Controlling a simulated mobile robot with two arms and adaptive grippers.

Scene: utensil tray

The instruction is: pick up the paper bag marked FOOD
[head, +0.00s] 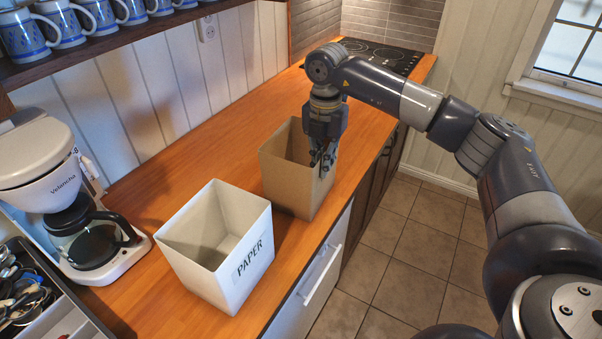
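A brown open-topped paper bag (287,184) stands upright on the wooden counter, behind and right of a white container. No FOOD lettering shows on its visible faces; the gripper covers part of its right side. My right gripper (322,170) points down at the bag's right rim, with its fingers overlapping the upper wall in the picture. I cannot tell whether the fingers are closed on the wall or only around it. My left gripper is out of view.
The white container (190,278) marked PAPER stands open at the counter's front. A coffee maker (92,245) and a utensil tray (60,325) are at the left. A black hob (382,54) is at the far end. Bare counter (185,150) lies behind the containers.

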